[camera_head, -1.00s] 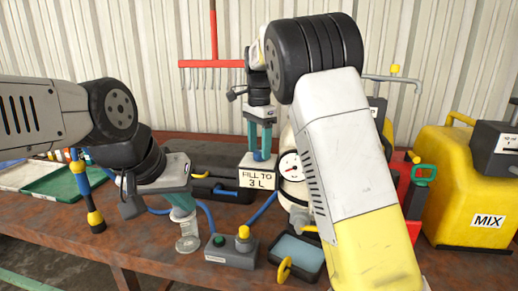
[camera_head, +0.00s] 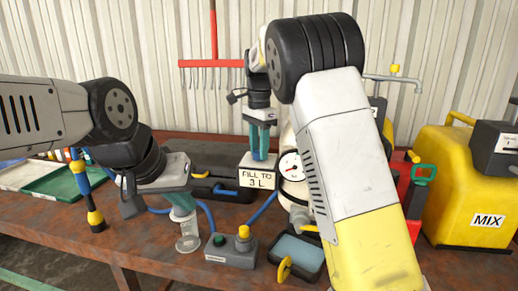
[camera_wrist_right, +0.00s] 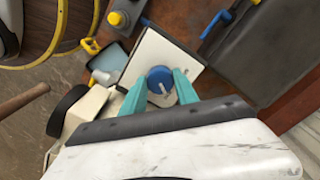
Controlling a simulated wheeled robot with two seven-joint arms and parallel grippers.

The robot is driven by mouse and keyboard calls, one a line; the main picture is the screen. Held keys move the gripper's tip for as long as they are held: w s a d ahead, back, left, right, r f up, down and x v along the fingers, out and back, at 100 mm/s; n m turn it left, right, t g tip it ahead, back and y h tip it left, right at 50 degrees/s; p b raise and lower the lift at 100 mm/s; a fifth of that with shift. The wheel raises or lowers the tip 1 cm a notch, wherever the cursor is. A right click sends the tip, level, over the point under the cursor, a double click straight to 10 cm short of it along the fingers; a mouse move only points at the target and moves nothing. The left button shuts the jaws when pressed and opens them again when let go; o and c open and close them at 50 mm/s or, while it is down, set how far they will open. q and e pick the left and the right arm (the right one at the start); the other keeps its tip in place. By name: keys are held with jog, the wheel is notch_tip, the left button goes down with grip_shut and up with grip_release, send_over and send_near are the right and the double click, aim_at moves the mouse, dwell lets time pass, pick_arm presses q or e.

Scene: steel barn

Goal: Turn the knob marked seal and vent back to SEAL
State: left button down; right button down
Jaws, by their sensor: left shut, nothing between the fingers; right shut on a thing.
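In the right wrist view a round blue knob (camera_wrist_right: 160,78) with a pale pointer sits at the edge of a white panel (camera_wrist_right: 165,50). My right gripper (camera_wrist_right: 165,90) is shut on it, one teal finger on each side. I cannot read any seal or vent marking. In the head view my right gripper (camera_head: 260,153) points down behind the "FILL TO 3 L" sign (camera_head: 259,179), and the knob is hidden.
A yellow "MIX" tank (camera_head: 465,185) stands at right. Blue hoses cross the table.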

jog(key=n, duration=1.3)
jog(key=shift+d+n, duration=0.1)
jog(key=shift+n, duration=0.2)
dwell(0.3)
jog(key=c, duration=0.9)
grip_release()
jog(key=shift+c, duration=0.2)
notch_tip(320, 180, up, 8)
jog(key=shift+f, duration=0.1)
